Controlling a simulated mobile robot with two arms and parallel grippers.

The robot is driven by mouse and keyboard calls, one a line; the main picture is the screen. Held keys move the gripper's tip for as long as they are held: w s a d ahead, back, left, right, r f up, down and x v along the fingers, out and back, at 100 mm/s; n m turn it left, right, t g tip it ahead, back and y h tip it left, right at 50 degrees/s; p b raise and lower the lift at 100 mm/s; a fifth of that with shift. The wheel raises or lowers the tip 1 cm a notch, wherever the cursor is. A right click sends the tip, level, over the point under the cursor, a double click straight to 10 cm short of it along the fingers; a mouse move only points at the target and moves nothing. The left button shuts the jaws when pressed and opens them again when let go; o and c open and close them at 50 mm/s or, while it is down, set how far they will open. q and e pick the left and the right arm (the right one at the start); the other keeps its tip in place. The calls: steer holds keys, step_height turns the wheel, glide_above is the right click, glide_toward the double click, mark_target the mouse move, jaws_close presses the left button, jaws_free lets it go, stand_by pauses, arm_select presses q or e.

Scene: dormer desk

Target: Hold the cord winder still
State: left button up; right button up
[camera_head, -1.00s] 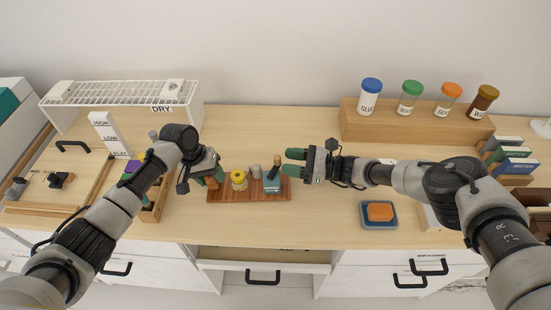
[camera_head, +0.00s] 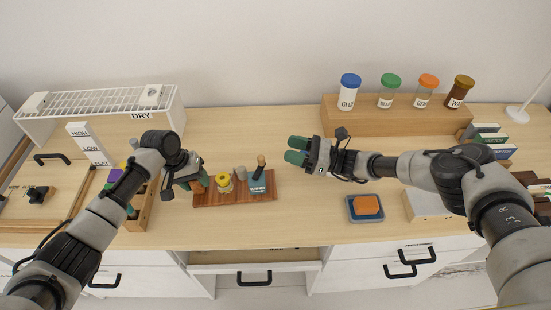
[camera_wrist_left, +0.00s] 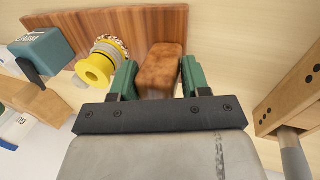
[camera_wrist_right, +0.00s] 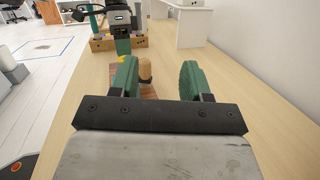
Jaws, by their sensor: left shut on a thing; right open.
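The cord winder is a reddish-brown wooden board (camera_head: 236,198) on the desk. It carries a yellow spool (camera_head: 224,182), a grey post (camera_head: 240,172) and a teal box (camera_head: 262,187) with an upright wooden-topped handle (camera_head: 261,163). A brown wooden block (camera_wrist_left: 160,68) stands at the board's left end. My left gripper (camera_head: 197,184) is shut on this block, with a green finger on each side in the left wrist view. My right gripper (camera_head: 296,150) is open and empty, right of the board and apart from it, fingers pointing left.
An orange block (camera_head: 367,205) on a blue tray lies at the front right. Capped jars stand on a wooden riser (camera_head: 400,118) at the back. A white rack (camera_head: 100,108) stands at the back left. The desk between board and riser is clear.

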steer(key=w+r+m+t+h, duration=0.35)
steer(key=r+m+t, duration=0.35)
steer(key=m+t, duration=0.25)
steer(key=w+r+m+t+h, duration=0.3)
steer(key=w+r+m+t, duration=0.2)
steer(key=r+m+t, duration=0.4)
steer(key=w+d+m+t+h, duration=0.3)
steer(key=m+h, duration=1)
steer(key=h, duration=0.1)
steer(key=m+g, duration=2.1)
steer(key=g, duration=0.6)
glide_toward(261, 157)
steer(key=shift+n+t+y, duration=0.25)
steer(key=shift+y, duration=0.2)
steer(key=f, duration=0.7)
steer(key=d+f, duration=0.1)
steer(key=f, duration=0.2)
steer(key=shift+s+d+f, duration=0.1)
steer(key=shift+s+f, duration=0.15)
steer(key=shift+c, duration=0.3)
